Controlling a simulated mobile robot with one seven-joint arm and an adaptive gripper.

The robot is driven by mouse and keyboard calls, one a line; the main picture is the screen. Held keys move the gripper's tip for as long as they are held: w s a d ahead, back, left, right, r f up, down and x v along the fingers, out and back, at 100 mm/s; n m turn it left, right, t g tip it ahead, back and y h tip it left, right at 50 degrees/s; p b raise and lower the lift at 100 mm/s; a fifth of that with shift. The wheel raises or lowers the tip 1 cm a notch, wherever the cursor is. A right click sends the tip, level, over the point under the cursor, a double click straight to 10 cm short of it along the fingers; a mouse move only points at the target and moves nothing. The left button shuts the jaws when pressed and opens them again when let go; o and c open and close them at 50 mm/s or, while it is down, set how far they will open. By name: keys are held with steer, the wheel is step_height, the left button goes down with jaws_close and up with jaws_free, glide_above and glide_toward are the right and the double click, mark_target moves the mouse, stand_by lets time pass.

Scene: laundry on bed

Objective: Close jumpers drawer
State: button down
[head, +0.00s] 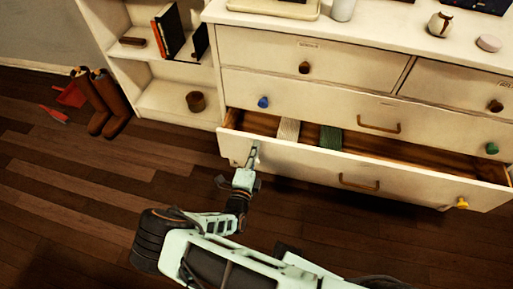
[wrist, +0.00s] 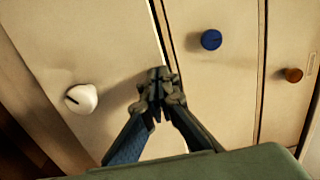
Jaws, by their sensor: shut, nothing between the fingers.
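The bottom drawer (head: 310,172) of the white dresser is pulled open in the head view. A pale folded cloth (head: 288,131) and a green one (head: 331,138) lie in it. Its front has a brown bar handle (head: 359,183) and a yellow knob (head: 462,203) at the right. My gripper (head: 255,148) is at the upper left part of this drawer front, with its fingers together and empty. In the wrist view my gripper (wrist: 158,84) is close to the drawer front (wrist: 75,45), between a white knob (wrist: 81,98) and a blue knob (wrist: 211,40). I cannot tell whether it touches. I cannot read which drawer is labelled jumpers.
The drawers above look shut. A shelf unit (head: 150,97) with books (head: 168,32) stands left of the dresser. Brown boots (head: 103,103) and a red dustpan (head: 71,96) are on the floor at the left. The wooden floor before the dresser is otherwise clear.

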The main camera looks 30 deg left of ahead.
steer(key=b+x, duration=0.2)
steer(key=x, duration=0.6)
steer(key=shift+w, duration=0.3)
